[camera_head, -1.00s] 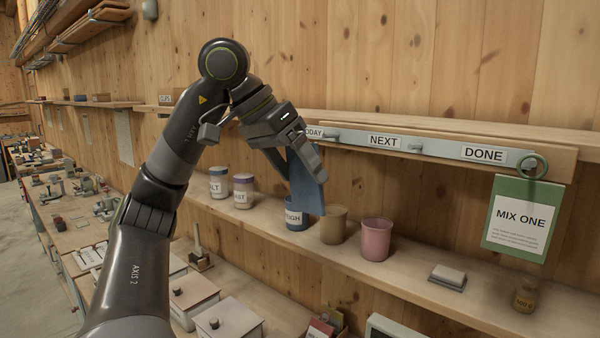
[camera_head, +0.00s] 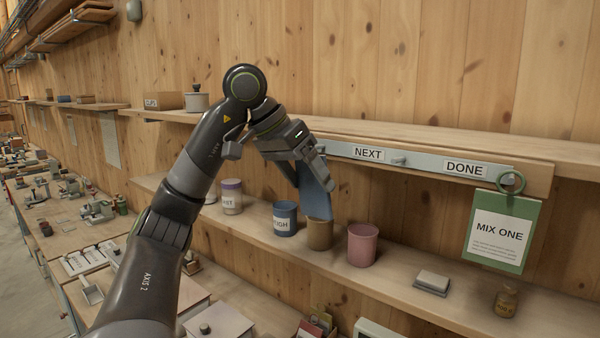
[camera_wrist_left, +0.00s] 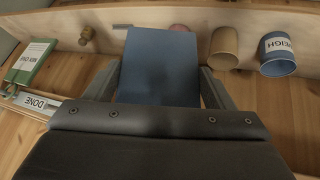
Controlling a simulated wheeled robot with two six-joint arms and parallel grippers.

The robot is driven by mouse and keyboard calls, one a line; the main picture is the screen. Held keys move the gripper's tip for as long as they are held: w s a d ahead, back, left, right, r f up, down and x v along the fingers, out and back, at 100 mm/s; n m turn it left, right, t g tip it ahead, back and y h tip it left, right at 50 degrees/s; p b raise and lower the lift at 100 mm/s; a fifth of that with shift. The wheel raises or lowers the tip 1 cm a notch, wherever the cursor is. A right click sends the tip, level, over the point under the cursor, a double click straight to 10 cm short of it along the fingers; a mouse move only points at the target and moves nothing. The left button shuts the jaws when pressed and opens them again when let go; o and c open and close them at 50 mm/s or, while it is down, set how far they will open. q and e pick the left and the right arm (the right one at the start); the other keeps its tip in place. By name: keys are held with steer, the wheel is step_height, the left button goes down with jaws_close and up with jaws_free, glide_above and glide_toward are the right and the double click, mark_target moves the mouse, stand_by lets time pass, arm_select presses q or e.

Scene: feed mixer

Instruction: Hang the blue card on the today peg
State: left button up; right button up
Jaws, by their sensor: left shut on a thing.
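My left gripper (camera_head: 312,170) is shut on the blue card (camera_head: 316,196), which hangs down from the fingers in front of the tan cup on the shelf. In the left wrist view the card (camera_wrist_left: 160,65) is a plain blue sheet between the two fingers. The label rail (camera_head: 430,162) runs along the wall, with NEXT (camera_head: 368,153) and DONE (camera_head: 465,169) showing. The today label and peg are hidden behind my left gripper. The card is apart from the visible pegs. My right gripper is not in view.
A green MIX ONE card (camera_head: 500,232) hangs by its ring at the DONE end. Below the rail, a blue cup (camera_head: 285,219), tan cup (camera_head: 319,236) and pink cup (camera_head: 362,245) stand on the lower shelf. The wall between NEXT and the cups is clear.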

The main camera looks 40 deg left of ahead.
arm_select(q)
steer(key=w, duration=0.1)
steer(key=w+p, duration=0.1)
steer(key=w, duration=0.1)
steer(key=shift+a+f, duration=0.15)
steer(key=shift+f, duration=0.25)
steer(key=shift+f, duration=0.25)
stand_by(0.5)
steer(key=o, duration=1.1)
